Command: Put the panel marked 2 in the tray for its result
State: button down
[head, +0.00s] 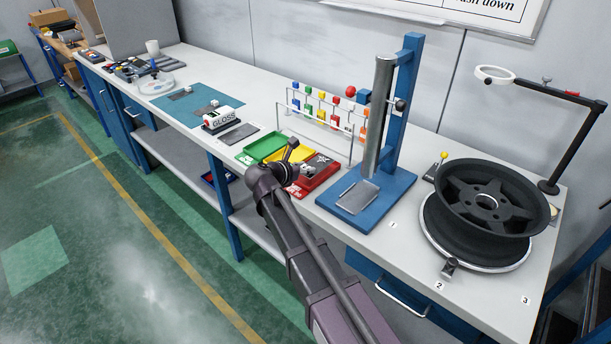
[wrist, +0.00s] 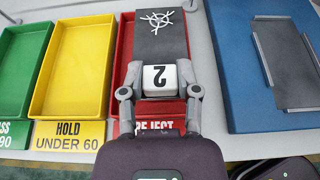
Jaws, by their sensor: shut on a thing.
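My gripper (wrist: 160,92) is shut on the white block marked 2 (wrist: 160,80), which sits at the near end of a dark grey panel (wrist: 160,42). The panel has a white, star-like crack pattern. It lies over the red tray (wrist: 124,60), whose label reads REJECT, partly hidden by my gripper. I cannot tell whether the panel touches the tray's floor. In the head view my gripper (head: 289,172) is at the red tray (head: 322,181). The yellow tray (wrist: 77,65), labelled HOLD UNDER 60, and the green tray (wrist: 20,65), its label partly cut off, are to the left.
A blue stand (head: 398,185) with a vertical tube and a grey plate stands right of the trays. A rack of coloured pieces (head: 318,110) is behind them. A GLOSS device (head: 222,120) is to the left. A black wheel (head: 490,205) is at the right.

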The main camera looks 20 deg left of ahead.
aim_at(304, 181)
jog(key=shift+w+a, duration=0.25)
jog(key=shift+w, duration=0.05)
jog(key=shift+w+a+f+b, duration=0.15)
jog(key=shift+w+f+b, duration=0.05)
jog(key=shift+f+b, duration=1.6)
jog(key=shift+f, duration=0.05)
jog(key=shift+f, duration=0.2)
jog(key=shift+c, duration=1.7)
grip_release()
jog(key=shift+r, duration=0.1)
jog(key=shift+r, duration=0.15)
